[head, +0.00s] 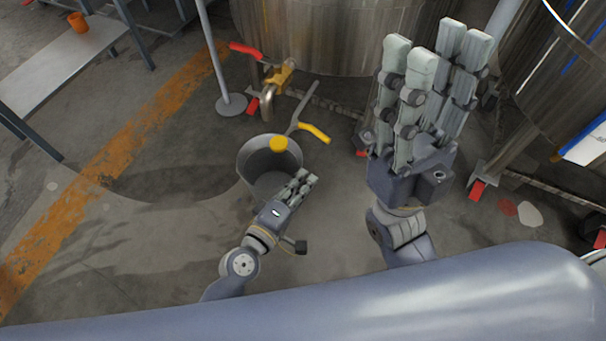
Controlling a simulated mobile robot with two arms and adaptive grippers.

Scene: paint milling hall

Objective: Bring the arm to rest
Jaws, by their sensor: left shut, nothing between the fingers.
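My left gripper (306,181) is in the middle of the head view, in front of and partly over a grey bucket (246,161) on the floor. Its fingers are together and hold nothing. My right gripper (436,52) is raised to the right, large and close to the camera, with its fingers pointing up. A gap shows between its finger groups, and nothing is seen between them. Part of the bucket's near side is hidden by my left gripper.
A large steel tank (330,38) stands behind, with a brass valve (279,77) near the bucket. A yellow-gripped metal handle (315,132) shows beside the bucket. More tanks stand at right. An orange cup (78,22) is on a table (58,68). Left floor is open.

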